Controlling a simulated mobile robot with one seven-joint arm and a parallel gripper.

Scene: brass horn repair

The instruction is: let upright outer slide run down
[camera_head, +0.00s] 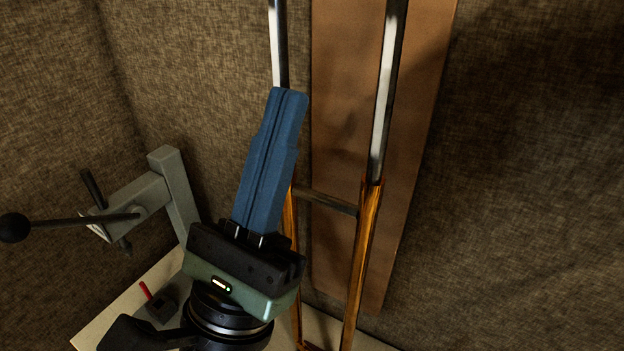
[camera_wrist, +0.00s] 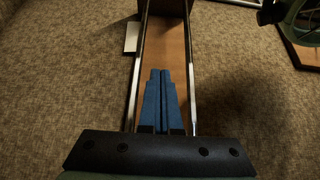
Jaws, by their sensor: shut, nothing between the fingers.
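The outer slide (camera_head: 366,233) is a pair of brass tubes joined by a dark crossbar. It stands upright, tilted a little in the picture, over the lower part of two silvery inner tubes (camera_head: 388,88). The inner tubes also show in the wrist view (camera_wrist: 137,75), one on each side of my fingers. My gripper (camera_head: 289,92) has long blue fingers, shut together and empty. In the head view it covers part of the left tube; in the wrist view the fingertips (camera_wrist: 160,72) lie between the two tubes. The outer slide is not clearly visible in the wrist view.
A brown board (camera_head: 340,120) stands behind the tubes. A grey clamp-like fixture (camera_head: 175,195) with a black ball-ended lever is at left. A small dark block with a red lever (camera_head: 160,306) sits on a pale surface (camera_head: 110,325). Textured walls enclose the area.

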